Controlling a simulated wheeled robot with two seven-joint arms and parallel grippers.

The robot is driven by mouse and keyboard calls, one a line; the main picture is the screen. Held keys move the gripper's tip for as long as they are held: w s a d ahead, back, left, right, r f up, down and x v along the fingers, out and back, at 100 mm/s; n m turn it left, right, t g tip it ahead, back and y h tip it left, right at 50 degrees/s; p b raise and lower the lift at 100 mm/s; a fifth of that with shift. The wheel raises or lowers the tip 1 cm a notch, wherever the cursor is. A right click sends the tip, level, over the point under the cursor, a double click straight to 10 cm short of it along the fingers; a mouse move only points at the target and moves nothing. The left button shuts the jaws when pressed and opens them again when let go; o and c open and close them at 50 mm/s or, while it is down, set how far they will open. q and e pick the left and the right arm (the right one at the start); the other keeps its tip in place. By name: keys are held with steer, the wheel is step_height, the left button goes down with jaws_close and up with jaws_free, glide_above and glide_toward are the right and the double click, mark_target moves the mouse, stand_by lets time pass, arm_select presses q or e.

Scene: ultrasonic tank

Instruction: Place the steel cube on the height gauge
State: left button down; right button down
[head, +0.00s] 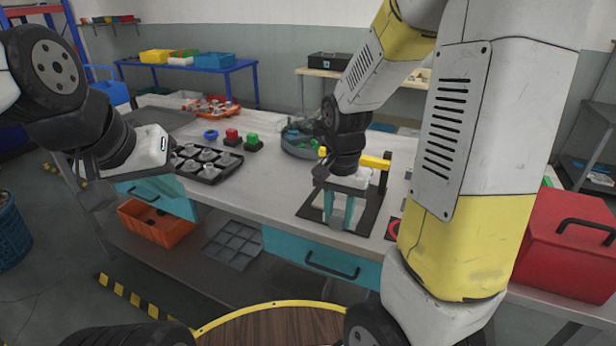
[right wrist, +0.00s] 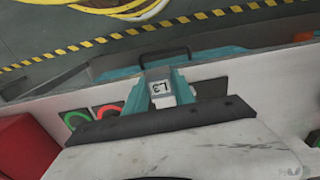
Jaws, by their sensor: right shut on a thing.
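My right gripper (head: 339,210) points down over a dark square plate on the workbench, its teal fingers a little apart. In the head view the cube is hard to make out between the fingers. What looks like the height gauge (head: 384,176), a dark post with a yellow bar (head: 374,161), stands just behind and right of this gripper, partly hidden by it. My left gripper (head: 97,192) is off the bench's left side; its fingers are unclear.
A red box (head: 567,250) stands right. Red and green rings (right wrist: 107,112) lie near the bench edge.

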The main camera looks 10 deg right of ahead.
steer(key=w, duration=1.1)
steer(key=w+f, duration=0.1)
steer(key=w, duration=0.4)
steer(key=shift+w+d+f, duration=0.1)
steer(key=shift+w, duration=0.05)
steer(key=shift+w+f, duration=0.15)
steer(key=shift+f, duration=1.65)
steer(key=c, duration=1.1)
jaws_free()
steer(key=shift+f, duration=0.15)
steer(key=shift+o, duration=0.2)
